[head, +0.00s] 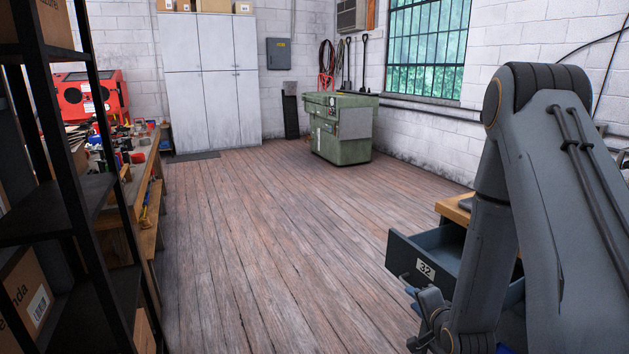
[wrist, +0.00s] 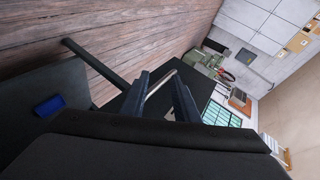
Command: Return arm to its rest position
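My arm (head: 560,190) fills the right side of the head view, bent over and reaching down beside an open grey drawer (head: 412,262) labelled 32. In the wrist view, the two dark fingers of my gripper (wrist: 158,88) stand apart. A thin pale bar shows between them, but I see nothing clamped. The drawer's dark edge (wrist: 98,62) lies close to the fingers in that view. A small blue object (wrist: 48,105) lies on the dark surface at the left, apparently inside the drawer. My arm hides part of the drawer and its cabinet in the head view.
A wooden top (head: 455,209) sits above the drawer. A black shelf rack (head: 60,205) and a cluttered workbench (head: 140,185) stand at the left. A green machine (head: 340,128) and grey cabinets (head: 210,105) are at the back. The wooden floor (head: 275,240) between is clear.

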